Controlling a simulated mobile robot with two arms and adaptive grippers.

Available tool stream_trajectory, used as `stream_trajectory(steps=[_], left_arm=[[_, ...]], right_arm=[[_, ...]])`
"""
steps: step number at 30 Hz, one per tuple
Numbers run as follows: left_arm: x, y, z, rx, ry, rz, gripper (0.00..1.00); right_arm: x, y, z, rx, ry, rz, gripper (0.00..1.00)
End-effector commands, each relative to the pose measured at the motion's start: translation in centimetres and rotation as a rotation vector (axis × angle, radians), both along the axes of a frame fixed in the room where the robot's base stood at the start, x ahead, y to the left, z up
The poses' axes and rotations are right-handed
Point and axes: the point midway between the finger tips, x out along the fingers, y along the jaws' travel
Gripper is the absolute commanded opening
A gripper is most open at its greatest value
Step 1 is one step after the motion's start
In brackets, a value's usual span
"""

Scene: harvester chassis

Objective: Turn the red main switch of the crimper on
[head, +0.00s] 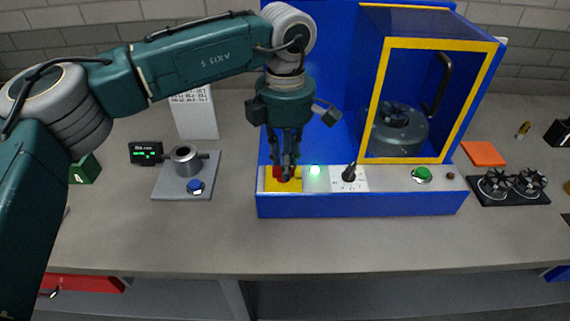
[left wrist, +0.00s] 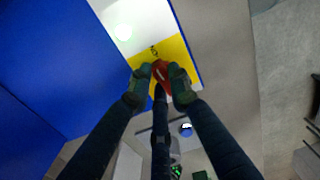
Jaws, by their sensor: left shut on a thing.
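The crimper is a blue machine (head: 360,205) with a pale control panel along its front. Its red main switch (head: 277,174) sits on a yellow plate (head: 270,186) at the panel's left end. My left gripper (head: 285,172) points down from above and is shut on the red switch. In the left wrist view both fingertips (left wrist: 161,78) close on the sides of the red switch (left wrist: 161,71), with the yellow plate (left wrist: 172,48) behind. The fingers cover part of the switch. A lit green-white lamp (head: 315,171) is beside the plate. My right gripper is not in view.
The panel also has a black selector knob (head: 349,172) and a green button (head: 422,174). A yellow-framed guard (head: 436,44) stands over the machine at right. Left is a grey fixture with a metal cup (head: 186,160) and a small display (head: 146,153). The front bench strip is clear.

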Motion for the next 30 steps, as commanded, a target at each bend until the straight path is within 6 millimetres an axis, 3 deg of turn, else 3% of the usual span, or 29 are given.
stream_trajectory(steps=[22,23,25,30], left_arm=[[0.22,0.00,0.37,-0.002,-0.008,-0.088,0.00],[0.22,0.00,0.37,-0.002,-0.009,-0.088,0.20],[0.21,0.01,0.34,-0.002,-0.008,-0.088,0.34],[0.12,-0.01,0.20,-0.001,-0.005,-0.088,0.38]], right_arm=[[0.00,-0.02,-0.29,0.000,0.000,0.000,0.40],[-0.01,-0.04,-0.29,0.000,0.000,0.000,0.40],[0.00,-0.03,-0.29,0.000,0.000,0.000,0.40],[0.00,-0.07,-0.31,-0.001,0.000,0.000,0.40]])
